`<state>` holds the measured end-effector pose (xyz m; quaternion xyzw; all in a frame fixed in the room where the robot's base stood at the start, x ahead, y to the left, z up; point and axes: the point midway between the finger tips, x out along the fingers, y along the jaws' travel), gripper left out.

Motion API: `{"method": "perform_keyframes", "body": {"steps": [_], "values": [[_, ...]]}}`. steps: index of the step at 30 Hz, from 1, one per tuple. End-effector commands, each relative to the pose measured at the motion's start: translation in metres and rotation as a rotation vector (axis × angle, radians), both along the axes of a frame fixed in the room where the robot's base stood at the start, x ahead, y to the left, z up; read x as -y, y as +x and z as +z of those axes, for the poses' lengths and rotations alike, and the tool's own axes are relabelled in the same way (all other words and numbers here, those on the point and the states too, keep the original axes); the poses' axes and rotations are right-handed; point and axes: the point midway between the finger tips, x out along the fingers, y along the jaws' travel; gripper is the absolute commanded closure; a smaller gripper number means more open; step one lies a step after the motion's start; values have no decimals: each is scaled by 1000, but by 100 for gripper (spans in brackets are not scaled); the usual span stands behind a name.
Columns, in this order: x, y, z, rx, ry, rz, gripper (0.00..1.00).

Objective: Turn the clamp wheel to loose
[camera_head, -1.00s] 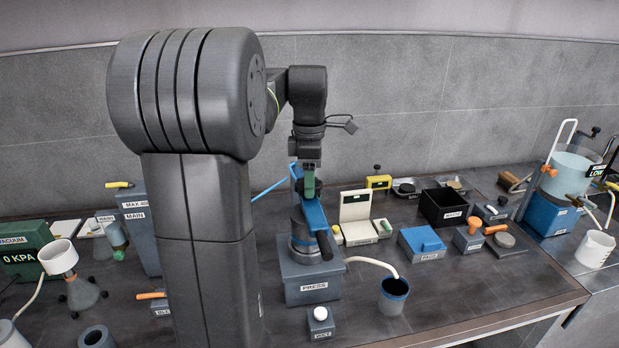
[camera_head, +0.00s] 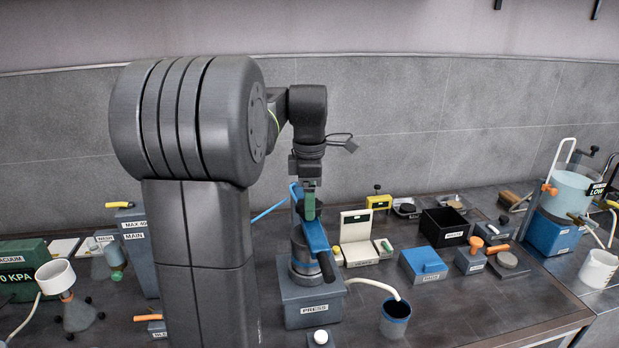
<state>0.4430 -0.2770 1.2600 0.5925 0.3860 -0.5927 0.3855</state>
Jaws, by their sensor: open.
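The press (camera_head: 312,311) is a grey box labelled PRESS with a round metal body on top and a blue frame (camera_head: 316,236) slanting over it. A black grip (camera_head: 327,268) is at the frame's lower end. My gripper (camera_head: 308,196) points down over the top of the press, close to the upper end of the blue frame. A green part shows just under it. I cannot tell whether the gripper touches anything. The gap between its fingers does not show clearly. I cannot make out a clamp wheel; it may be hidden behind the gripper or the frame.
A pale hose runs from the press to a dark beaker (camera_head: 395,318) at its right. A white knob (camera_head: 320,338) is in front. A cream instrument (camera_head: 356,238), a black bin (camera_head: 445,226) and a blue box (camera_head: 423,265) stand to the right. My arm hides the bench left of the press.

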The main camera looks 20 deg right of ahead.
Motion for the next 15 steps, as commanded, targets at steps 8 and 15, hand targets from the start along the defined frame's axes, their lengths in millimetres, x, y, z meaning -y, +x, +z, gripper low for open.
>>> {"method": "perform_keyframes", "body": {"steps": [8,15], "values": [[0,1,55,7,-4,0,23],[0,1,104,5,-2,1,23]]}}
